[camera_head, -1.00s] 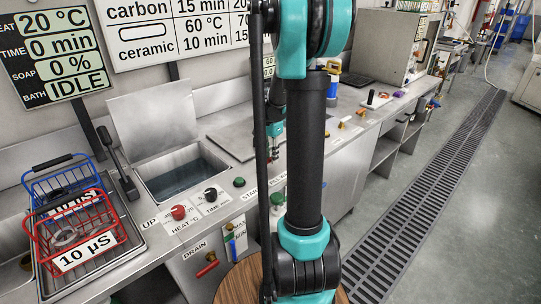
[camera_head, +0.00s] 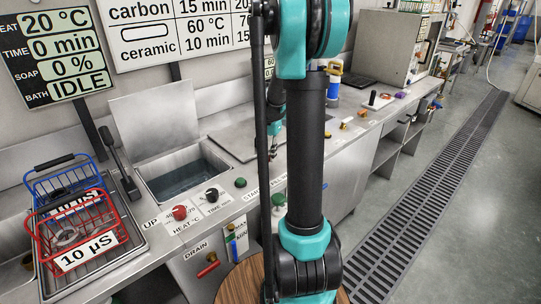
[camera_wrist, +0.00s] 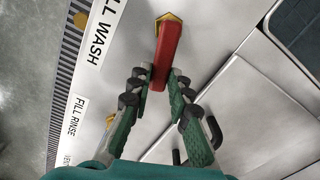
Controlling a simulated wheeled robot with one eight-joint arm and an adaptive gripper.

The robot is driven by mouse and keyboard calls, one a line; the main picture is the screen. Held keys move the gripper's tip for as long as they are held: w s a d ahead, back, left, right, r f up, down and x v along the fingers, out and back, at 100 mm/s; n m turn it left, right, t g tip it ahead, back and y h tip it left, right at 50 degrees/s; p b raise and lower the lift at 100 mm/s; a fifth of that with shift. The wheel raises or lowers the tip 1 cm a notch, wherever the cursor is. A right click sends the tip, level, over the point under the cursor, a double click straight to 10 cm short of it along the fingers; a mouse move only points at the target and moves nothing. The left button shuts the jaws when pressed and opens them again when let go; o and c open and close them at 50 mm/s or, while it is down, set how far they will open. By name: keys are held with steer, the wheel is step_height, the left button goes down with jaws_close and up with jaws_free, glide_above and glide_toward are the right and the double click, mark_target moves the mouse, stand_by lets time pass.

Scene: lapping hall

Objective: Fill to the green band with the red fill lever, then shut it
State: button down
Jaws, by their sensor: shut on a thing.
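The red fill lever (camera_wrist: 166,52) shows in the wrist view, with a brass hexagonal end, beside the "FILL WASH" label (camera_wrist: 100,42). My gripper (camera_wrist: 160,77) is shut on the red lever, one finger on each side of its lower part. The open bath tank (camera_head: 150,188) holds dark bluish water. A small upright gauge strip with blue and green (camera_head: 232,249) is on the bench front; its level is too small to read.
A red drain lever (camera_head: 208,270) sits low on the bench front. Red (camera_head: 112,222) and blue (camera_head: 38,178) wire baskets stand at left. Red (camera_head: 180,212) and black (camera_head: 211,195) knobs are by the tank. The display (camera_head: 50,55) reads IDLE. A brass fitting (camera_wrist: 79,105) is near "FILL RINSE".

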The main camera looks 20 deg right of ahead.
steer(key=c, duration=1.4)
jaws_free()
step_height(320, 180, up, 12)
